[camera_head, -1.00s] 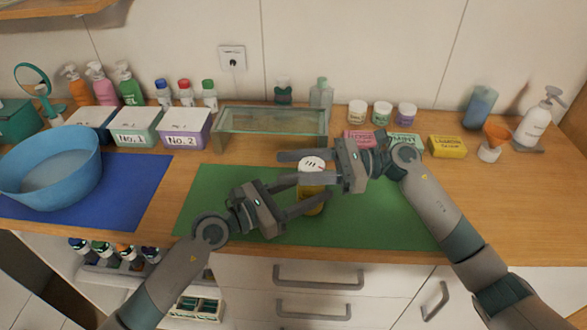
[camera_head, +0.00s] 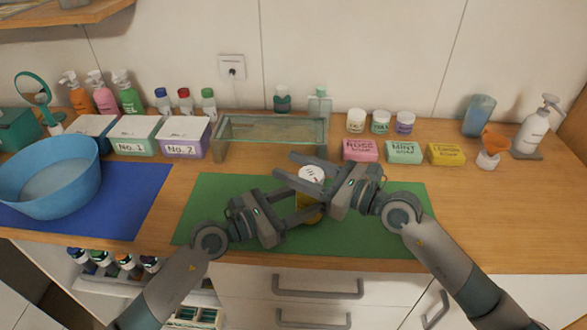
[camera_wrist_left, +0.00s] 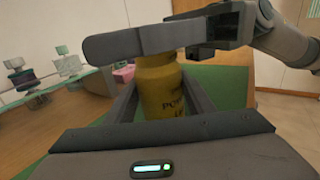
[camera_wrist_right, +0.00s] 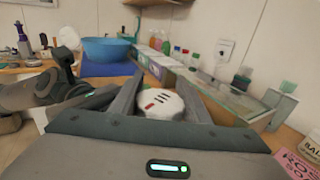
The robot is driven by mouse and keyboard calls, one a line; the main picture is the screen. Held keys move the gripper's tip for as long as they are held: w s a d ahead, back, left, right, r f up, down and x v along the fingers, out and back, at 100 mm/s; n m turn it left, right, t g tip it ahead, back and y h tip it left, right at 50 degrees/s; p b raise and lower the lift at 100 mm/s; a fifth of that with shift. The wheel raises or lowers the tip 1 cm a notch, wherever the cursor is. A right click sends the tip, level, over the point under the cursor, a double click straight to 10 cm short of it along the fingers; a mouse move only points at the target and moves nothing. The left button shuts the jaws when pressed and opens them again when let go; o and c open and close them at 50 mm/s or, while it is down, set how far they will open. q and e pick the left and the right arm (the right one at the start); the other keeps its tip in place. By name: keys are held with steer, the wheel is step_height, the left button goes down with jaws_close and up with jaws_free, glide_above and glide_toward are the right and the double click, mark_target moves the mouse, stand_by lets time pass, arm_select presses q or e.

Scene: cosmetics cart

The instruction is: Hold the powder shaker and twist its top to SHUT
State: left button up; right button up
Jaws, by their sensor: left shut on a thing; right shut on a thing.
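The powder shaker stands upright on the green mat (camera_head: 380,235), with a yellow body (camera_wrist_left: 165,95) and a white top (camera_head: 311,174). My left gripper (camera_head: 308,202) is shut on the yellow body from the left. My right gripper (camera_head: 308,172) is shut on the white top, just above the left one. In the right wrist view the top (camera_wrist_right: 160,104) shows dark slots and a small red mark between the fingers. The word SHUT cannot be read in these frames. In the left wrist view the right gripper's finger hides the top.
A glass-topped stand (camera_head: 270,130) is just behind the grippers. Pink (camera_head: 361,150), mint (camera_head: 404,152) and yellow (camera_head: 446,154) soap boxes stand to the right. A blue basin (camera_head: 50,178) is at the left on a blue mat.

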mark_target(319, 183)
arm_select(q)
steer(key=shift+d, duration=0.15)
arm_select(e)
steer(key=shift+w+m+t+h, duration=0.15)
steer(key=shift+m+t+h, duration=0.45)
steer(key=shift+m+t, duration=0.25)
steer(key=shift+w+m+t+h, duration=0.1)
steer(key=shift+m+t+h, duration=0.55)
steer(key=shift+t, duration=0.3)
steer(key=shift+w+d+m+t+h, duration=0.2)
steer(key=shift+w+m+t+h, duration=0.05)
steer(key=shift+m+t+h, duration=0.4)
steer(key=shift+w+d+m+t+h, duration=0.1)
steer(key=shift+d+m+t+h, duration=0.1)
steer(key=shift+m+t+h, duration=0.15)
steer(key=shift+d, duration=0.1)
steer(key=o, duration=1.1)
steer(key=shift+c, duration=0.2)
steer(key=shift+d, duration=0.15)
steer(key=v, duration=1.1)
steer(key=shift+s+d, duration=0.15)
steer(key=shift+s, duration=0.25)
